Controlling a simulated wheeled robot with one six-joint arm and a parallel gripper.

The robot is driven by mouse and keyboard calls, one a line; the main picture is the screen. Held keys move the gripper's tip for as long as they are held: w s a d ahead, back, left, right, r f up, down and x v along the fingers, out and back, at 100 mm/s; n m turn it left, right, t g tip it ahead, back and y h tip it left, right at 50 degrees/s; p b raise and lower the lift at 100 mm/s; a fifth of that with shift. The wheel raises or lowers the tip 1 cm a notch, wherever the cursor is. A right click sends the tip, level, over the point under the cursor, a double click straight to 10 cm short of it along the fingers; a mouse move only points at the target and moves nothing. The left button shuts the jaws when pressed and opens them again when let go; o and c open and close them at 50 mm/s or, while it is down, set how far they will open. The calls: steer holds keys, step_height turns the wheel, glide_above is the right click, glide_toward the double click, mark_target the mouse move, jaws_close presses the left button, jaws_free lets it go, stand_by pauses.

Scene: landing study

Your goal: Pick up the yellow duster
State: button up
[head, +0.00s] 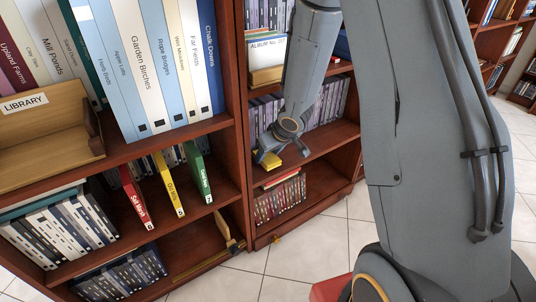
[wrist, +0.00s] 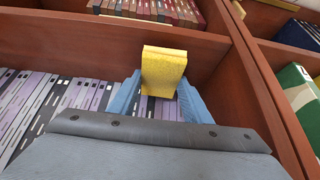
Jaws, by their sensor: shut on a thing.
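The yellow duster (wrist: 162,72) is a yellow block that stands between the two blue fingers of my gripper (wrist: 160,98) in the wrist view. The fingers are shut on its sides. In the head view the yellow duster (head: 270,160) shows small at the end of my arm, by a middle shelf of the right bookcase. My gripper (head: 268,152) is mostly hidden there by the wrist. I cannot tell from these views whether the duster touches the shelf.
Purple-grey books (wrist: 50,105) stand close on the left in the wrist view, with a wooden divider (wrist: 262,85) on the right. The left bookcase holds a wooden library box (head: 45,130) and leaning red, yellow and green books (head: 197,172). Tiled floor (head: 310,240) is open in front.

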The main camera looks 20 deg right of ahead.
mark_target(270, 158)
steer(key=r+p, duration=0.1)
steer(key=r, duration=0.1)
steer(key=r+p, duration=0.3)
steer(key=shift+s+d+r, duration=0.15)
steer(key=shift+s+r, duration=0.25)
steer(key=s+d+p, duration=0.1)
steer(key=s+d, duration=0.2)
steer(key=s, duration=0.5)
steer(key=s+d, duration=0.2)
steer(key=s, duration=0.7)
steer(key=shift+w+a+f+m+h+p, duration=0.85)
steer(key=shift+w+a+m, duration=0.95)
steer(key=shift+w+a, duration=1.15)
steer(key=p+v, duration=2.1)
steer(key=p, duration=0.1)
steer(key=shift+w+r, duration=0.2)
steer(key=shift+r, duration=0.15)
